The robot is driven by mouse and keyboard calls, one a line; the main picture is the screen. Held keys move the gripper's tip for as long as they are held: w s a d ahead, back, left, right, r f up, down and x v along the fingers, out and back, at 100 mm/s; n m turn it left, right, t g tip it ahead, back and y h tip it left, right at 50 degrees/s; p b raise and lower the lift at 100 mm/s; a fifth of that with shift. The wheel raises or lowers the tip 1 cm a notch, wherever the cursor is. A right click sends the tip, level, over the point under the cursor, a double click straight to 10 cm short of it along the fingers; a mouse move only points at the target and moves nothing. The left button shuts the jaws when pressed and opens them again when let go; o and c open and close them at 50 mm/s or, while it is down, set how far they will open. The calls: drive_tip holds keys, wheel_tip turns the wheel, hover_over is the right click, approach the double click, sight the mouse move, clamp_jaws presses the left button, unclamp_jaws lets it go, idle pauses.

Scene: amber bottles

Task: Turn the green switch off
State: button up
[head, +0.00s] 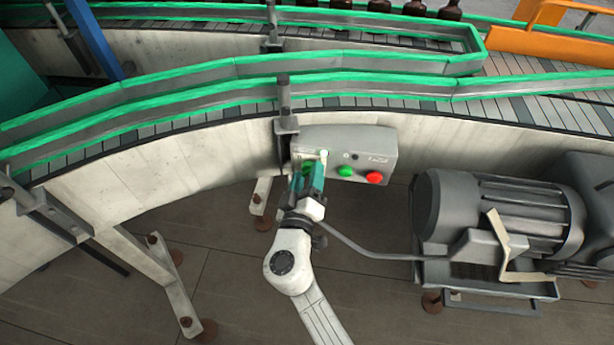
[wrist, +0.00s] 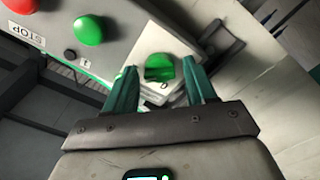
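The green switch (wrist: 159,68) is a green rotary knob on a pale plate at the end of a grey control box (head: 340,142). In the wrist view it sits between the two teal fingers of my gripper (wrist: 163,85). The fingers are apart, one on each side of the knob, and a gap shows around it; I cannot tell whether either touches it. In the head view my gripper (head: 312,172) is at the box's left end and mostly hides the switch.
A green button (head: 345,171) and a red button (head: 374,177) are on the same box, right of my gripper. A grey motor (head: 500,215) stands to the right. The conveyor (head: 360,92) runs behind the box, with dark bottles (head: 415,8) at the back.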

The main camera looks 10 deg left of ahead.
drive_tip(key=c, duration=0.9)
drive_tip(key=shift+f+n+b, duration=0.1)
drive_tip(key=shift+n+b, duration=0.2)
drive_tip(key=n+b, duration=0.3)
drive_tip(key=n, duration=0.9)
drive_tip(key=shift+n, duration=0.3)
drive_tip(key=n+p, duration=0.1)
drive_tip(key=n, duration=0.3)
drive_tip(key=shift+n, duration=0.4)
drive_tip(key=shift+a, duration=0.1)
